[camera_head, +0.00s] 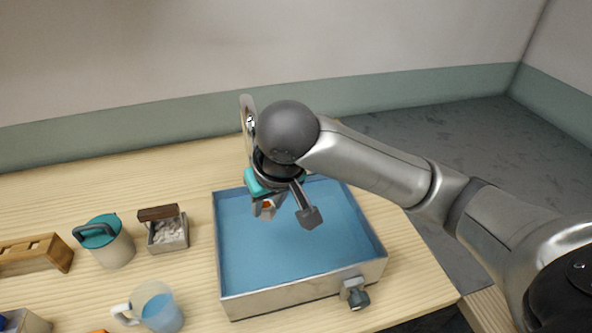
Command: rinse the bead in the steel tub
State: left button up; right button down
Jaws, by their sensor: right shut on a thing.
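The steel tub (300,289) stands on the wooden table and is full of blue water (290,255). A drain valve (355,293) sticks out of its front right side. My right gripper (266,208) points down over the back part of the tub and is shut on a small orange-red thing, likely the bead (268,204). Most of the bead is hidden by the fingers. I cannot tell whether it touches the water. My left gripper is not in view.
Left of the tub stand a small open box (170,234) with pale pieces and a brown lid, a canister with a teal lid (112,248), and a jug of blue liquid (160,312). A wooden block (38,256) lies at the far left. The table behind the tub is clear.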

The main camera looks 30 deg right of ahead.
aim_at(271, 214)
notch_tip(271, 214, down, 4)
jog(key=shift+r+b, duration=0.1)
jog(key=shift+b, duration=0.2)
jog(key=s+d+r+m+h+p, duration=0.1)
jog(key=d+r+m+p, duration=0.2)
jog(key=d+p, duration=0.35)
pick_arm(q)
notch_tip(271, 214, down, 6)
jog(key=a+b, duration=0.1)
jog(key=b, duration=1)
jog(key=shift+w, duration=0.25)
pick_arm(e)
jog(key=shift+d+f, duration=0.2)
jog(key=shift+f, duration=2.25)
jog(key=shift+d+f, duration=0.25)
jog(key=shift+f, duration=2.25)
jog(key=shift+d+f, duration=0.2)
jog(key=shift+f, duration=2.25)
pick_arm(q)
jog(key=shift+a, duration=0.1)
pick_arm(e)
jog(key=shift+a, duration=0.15)
